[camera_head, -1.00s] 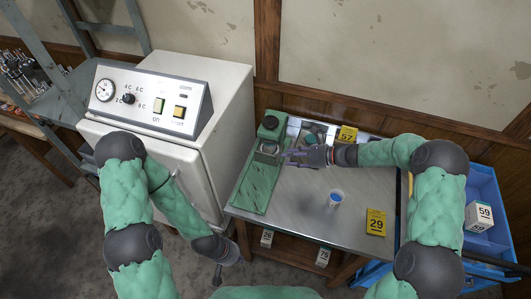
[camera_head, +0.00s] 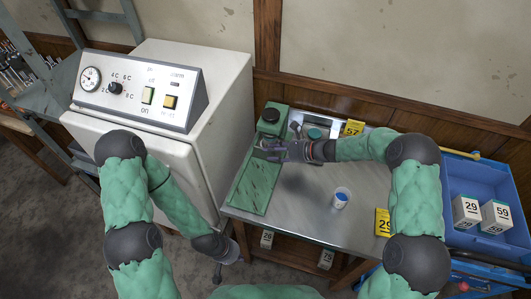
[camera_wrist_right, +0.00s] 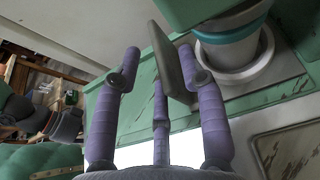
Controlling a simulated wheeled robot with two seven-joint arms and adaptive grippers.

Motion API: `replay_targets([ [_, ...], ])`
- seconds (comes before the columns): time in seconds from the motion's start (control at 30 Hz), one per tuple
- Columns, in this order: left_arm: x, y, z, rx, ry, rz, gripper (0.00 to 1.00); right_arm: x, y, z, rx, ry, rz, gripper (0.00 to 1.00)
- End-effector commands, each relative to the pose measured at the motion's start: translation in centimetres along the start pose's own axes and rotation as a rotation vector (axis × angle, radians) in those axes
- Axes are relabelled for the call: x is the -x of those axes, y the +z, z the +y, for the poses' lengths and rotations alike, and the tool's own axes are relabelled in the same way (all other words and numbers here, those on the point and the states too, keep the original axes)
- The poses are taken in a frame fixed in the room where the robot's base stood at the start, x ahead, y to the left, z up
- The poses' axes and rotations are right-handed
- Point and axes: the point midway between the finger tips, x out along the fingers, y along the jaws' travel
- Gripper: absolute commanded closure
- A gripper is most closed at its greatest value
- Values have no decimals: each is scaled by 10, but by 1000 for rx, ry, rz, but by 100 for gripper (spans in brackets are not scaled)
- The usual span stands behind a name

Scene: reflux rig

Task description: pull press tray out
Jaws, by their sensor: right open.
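The green press (camera_head: 271,119) stands at the back left of the metal table, with its long green base (camera_head: 256,188) reaching forward. My right gripper (camera_head: 264,150) is at the front of the press; its purple fingers are spread open in the right wrist view (camera_wrist_right: 158,62). A flat grey-green plate (camera_wrist_right: 173,62) stands between or just behind the fingers; contact is unclear. Beside it, under the press, is a white round piece with a teal band (camera_wrist_right: 235,48). I cannot tell which part is the tray. My left gripper (camera_head: 229,255) hangs low before the cabinet, its fingers unclear.
A white cabinet (camera_head: 215,85) with a dial panel stands left of the table. A blue-topped cup (camera_head: 341,198) and yellow cards 29 (camera_head: 383,222) and 57 (camera_head: 353,128) are on the table. A blue crate (camera_head: 480,181) with white boxes is at right.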

Motion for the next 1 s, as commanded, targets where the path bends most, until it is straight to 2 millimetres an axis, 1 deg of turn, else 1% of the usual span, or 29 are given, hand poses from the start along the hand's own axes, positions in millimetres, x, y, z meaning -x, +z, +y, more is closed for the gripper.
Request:
replay_targets([
  [0.03, -3, 0, -1, 0, 0, 0, 100, -9, -2, 1, 0, 2, 0, 59],
  [0.1, -5, 0, -2, 0, 0, 0, 100, -17, -1, 0, 1, 0, 0, 59],
  [0.23, -7, 0, -2, 0, 0, 0, 100, -27, -1, 0, 0, 0, 1, 59],
  [0.4, -7, 0, -2, 0, 0, 0, 100, -32, 0, 0, 0, -1, 0, 59],
  [0.6, -7, 0, -2, 0, 0, 0, 100, -32, 0, 0, 0, -1, 0, 59],
  [0.63, -7, 0, -2, 0, 0, 0, 100, -32, 0, 0, 0, -1, 0, 64],
  [0.67, -7, 0, -2, 0, 0, 0, 100, -32, 0, 0, 0, -1, 0, 73],
  [0.7, -7, 0, -2, 0, 0, 0, 100, -32, 0, 0, 0, -1, 0, 84],
  [0.77, -7, 0, -2, 0, 0, 0, 100, -32, 0, 0, 0, -1, 0, 100],
  [1.0, -7, 0, -2, 0, 0, 0, 100, -32, 0, 0, 0, -1, 0, 100],
])
